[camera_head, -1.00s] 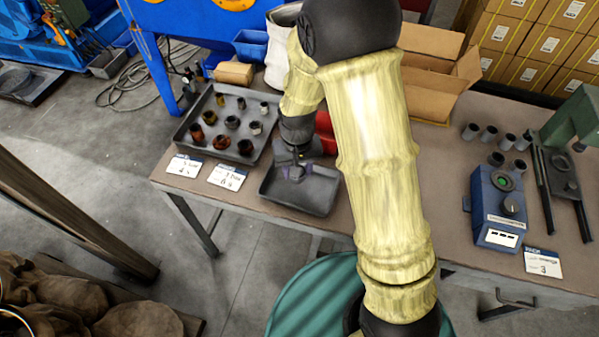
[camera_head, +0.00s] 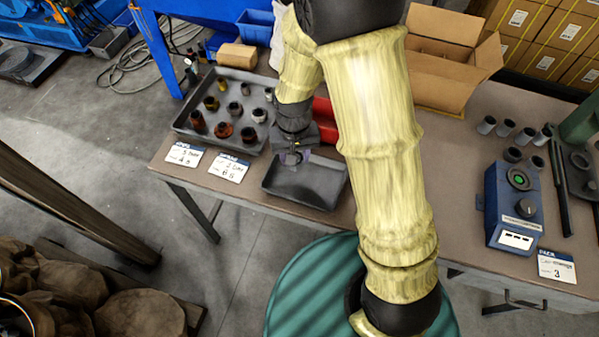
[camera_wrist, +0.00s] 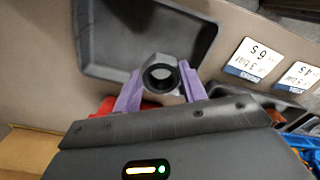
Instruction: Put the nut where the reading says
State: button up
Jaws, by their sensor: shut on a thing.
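My gripper (camera_head: 291,158) is shut on a dark metal nut. The wrist view shows the nut (camera_wrist: 160,59) between the tips of the two purple fingers (camera_wrist: 160,84), its round hole facing that camera. The nut is hard to make out in the head view. The gripper is at the back part of a small dark grey tray (camera_head: 325,197), which appears empty in the wrist view (camera_wrist: 205,42).
A larger tray (camera_head: 181,127) at the left holds several nuts and fittings. Two white cards, left (camera_head: 185,155) and right (camera_head: 229,168), lie before it; another card (camera_head: 556,267) shows 3.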

jog(key=shift+f, duration=1.65)
jog(key=shift+w+f, duration=0.1)
jog(key=shift+f, duration=1.75)
jog(key=shift+f, duration=0.1)
jog(key=shift+f, duration=0.2)
jog(key=o, duration=1.2)
